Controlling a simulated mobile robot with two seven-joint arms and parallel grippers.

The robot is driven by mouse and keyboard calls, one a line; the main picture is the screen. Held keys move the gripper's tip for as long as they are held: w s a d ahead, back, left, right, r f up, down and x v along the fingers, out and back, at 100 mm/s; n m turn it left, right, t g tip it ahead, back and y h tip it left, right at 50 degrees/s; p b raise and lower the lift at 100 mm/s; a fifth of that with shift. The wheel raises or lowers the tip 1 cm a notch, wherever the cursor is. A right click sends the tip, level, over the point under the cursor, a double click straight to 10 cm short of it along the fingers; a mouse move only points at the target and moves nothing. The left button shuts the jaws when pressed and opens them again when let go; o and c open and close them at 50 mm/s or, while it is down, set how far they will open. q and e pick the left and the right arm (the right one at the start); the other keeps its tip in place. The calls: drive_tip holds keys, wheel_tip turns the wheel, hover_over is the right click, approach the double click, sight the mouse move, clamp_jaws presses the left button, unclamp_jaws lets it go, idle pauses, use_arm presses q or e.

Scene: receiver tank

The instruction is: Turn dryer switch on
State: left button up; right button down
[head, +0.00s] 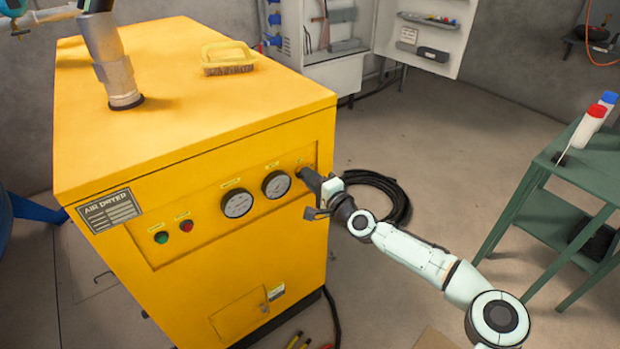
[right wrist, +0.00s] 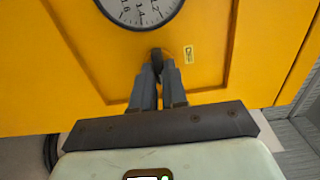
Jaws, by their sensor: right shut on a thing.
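The yellow air dryer (head: 180,120) stands at the left, with a control panel (head: 210,222) on its front. The dryer switch (right wrist: 156,56) is a small dark knob at the panel's right end, beside a small label (right wrist: 188,55). My right gripper (head: 309,176) reaches it from the front right. In the right wrist view its two fingers (right wrist: 158,72) are shut on the switch. The fingers hide most of the knob, so its turned position cannot be told. A green lamp (head: 161,237) and a red lamp (head: 186,226) sit at the panel's left. My left gripper is not in view.
Two round gauges, a left one (head: 237,203) and a right one (head: 276,184), sit just left of the switch. A yellow brush (head: 228,58) lies on the dryer's top. A black hose coil (head: 385,192) lies on the floor behind my right arm. A green table (head: 575,165) stands at the right.

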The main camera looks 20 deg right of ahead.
drive_tip(key=c, duration=1.2)
unclamp_jaws()
drive_tip(key=shift+o, duration=0.2)
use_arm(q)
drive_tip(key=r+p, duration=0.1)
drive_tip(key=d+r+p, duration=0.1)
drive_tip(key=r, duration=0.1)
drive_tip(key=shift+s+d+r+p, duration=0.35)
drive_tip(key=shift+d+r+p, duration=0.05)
use_arm(e)
drive_tip(key=v, duration=1.3)
drive_tip(key=shift+s, duration=0.25)
